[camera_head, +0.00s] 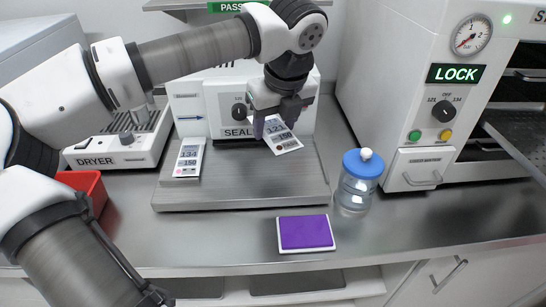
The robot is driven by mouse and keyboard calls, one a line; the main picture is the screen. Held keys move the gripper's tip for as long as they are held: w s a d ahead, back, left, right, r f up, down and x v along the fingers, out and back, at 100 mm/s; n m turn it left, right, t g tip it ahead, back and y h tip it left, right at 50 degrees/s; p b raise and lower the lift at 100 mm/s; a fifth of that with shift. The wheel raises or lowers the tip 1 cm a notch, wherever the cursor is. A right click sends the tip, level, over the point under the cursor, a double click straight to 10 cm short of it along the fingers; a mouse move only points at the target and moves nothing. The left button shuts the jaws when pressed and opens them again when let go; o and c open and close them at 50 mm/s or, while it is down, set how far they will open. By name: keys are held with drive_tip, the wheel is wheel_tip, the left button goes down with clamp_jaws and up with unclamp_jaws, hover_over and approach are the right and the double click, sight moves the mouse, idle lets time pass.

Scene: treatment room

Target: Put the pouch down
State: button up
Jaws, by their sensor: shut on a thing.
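My gripper (276,122) is shut on a pouch (285,139), a white packet with a grey label reading 121 and 150. The pouch is tilted and hangs in front of the sealer (212,101), above its grey metal platform (240,197). A gap between the pouch and the platform seems to show, but its size is hard to tell. A second pouch (189,158), labelled 134 and 150, leans or lies at the left end of the platform. My gripper hides part of the sealer's front.
A purple pad with a white edge (305,232) lies on the counter in front. A jar with a blue lid (359,182) stands right of the platform. The autoclave (418,100), showing LOCK, is at right. A dryer (120,143) and a red bin (84,185) are at left.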

sight(273, 168)
wheel_tip(273, 168, down, 9)
drive_tip(key=shift+r+p, duration=0.1)
drive_tip(key=shift+p, duration=0.4)
drive_tip(key=shift+f+b, duration=0.35)
drive_tip(key=shift+f, duration=0.05)
drive_tip(key=o, duration=1)
drive_tip(key=shift+r, duration=0.1)
drive_tip(key=shift+c, duration=0.2)
drive_tip(key=shift+r, duration=0.1)
